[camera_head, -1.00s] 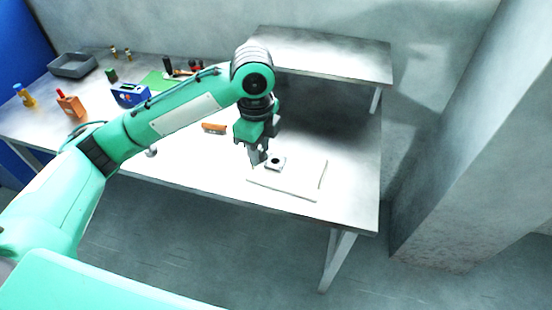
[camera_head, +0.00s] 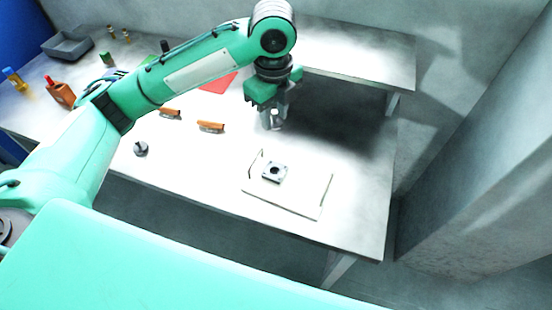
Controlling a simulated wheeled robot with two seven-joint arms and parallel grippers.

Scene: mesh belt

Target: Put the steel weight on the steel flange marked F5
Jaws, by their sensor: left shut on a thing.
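The steel flange (camera_head: 274,172) is a small square grey plate with a dark centre hole, lying on a pale board (camera_head: 308,205). Its F5 mark is too small to read. My left gripper (camera_head: 272,122) is above the table, behind and clear of the flange in the picture. It is shut on a small grey metal piece (camera_head: 276,117), which looks like the steel weight; the fingers partly hide it. My right gripper is not in view.
A thin upright piece (camera_head: 256,160) stands at the board's left corner. Two orange-brown handled pieces (camera_head: 210,126) and a round grey knob-like object (camera_head: 140,149) lie to the left. The table right of the board is clear.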

